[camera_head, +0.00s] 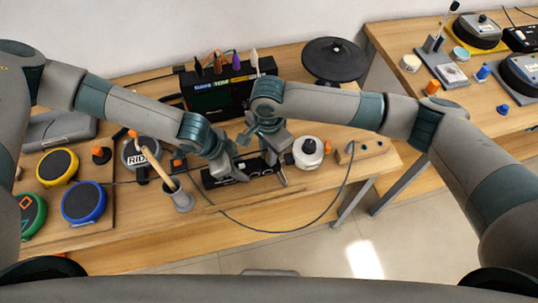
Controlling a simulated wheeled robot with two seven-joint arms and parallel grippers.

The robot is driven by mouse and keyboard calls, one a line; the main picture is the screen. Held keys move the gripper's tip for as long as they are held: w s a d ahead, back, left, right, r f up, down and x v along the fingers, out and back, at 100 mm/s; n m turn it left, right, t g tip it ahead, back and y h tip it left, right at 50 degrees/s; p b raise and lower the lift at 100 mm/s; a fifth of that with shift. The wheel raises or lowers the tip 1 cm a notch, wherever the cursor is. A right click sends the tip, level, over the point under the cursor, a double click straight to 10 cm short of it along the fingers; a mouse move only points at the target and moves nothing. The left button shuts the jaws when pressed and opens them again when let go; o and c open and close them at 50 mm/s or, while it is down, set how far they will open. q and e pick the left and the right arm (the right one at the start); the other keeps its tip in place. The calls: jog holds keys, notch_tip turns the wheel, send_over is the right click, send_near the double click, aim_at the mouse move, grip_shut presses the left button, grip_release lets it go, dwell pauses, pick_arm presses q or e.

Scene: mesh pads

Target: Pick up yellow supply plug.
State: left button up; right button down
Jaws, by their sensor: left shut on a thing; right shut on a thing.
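A long black device (215,180) with light markings lies near the front edge of the table, partly hidden by both grippers. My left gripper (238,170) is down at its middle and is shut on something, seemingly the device. A small pale piece shows by its fingers. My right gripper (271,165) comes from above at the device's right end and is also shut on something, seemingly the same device. The exact contacts are hidden. I cannot make out a yellow supply plug for certain; several coloured plugs stand up at the black box (215,97) behind.
Round pads in yellow (57,167), blue (84,201) and green (30,213) lie at left. A grey holder (183,200) with a wooden-handled tool stands near the front. A white pot (308,151) and wooden block (362,151) are at right. A dark cable loops over the front edge.

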jog(key=shift+r, duration=0.1)
notch_tip(320, 180, up, 10)
jog(key=shift+f, duration=0.1)
dwell(0.5)
pick_arm(q)
jog(key=o, duration=1.3)
jog(key=v, duration=1.2)
jog(key=shift+s, duration=0.1)
pick_arm(e)
jog(key=shift+d, duration=0.1)
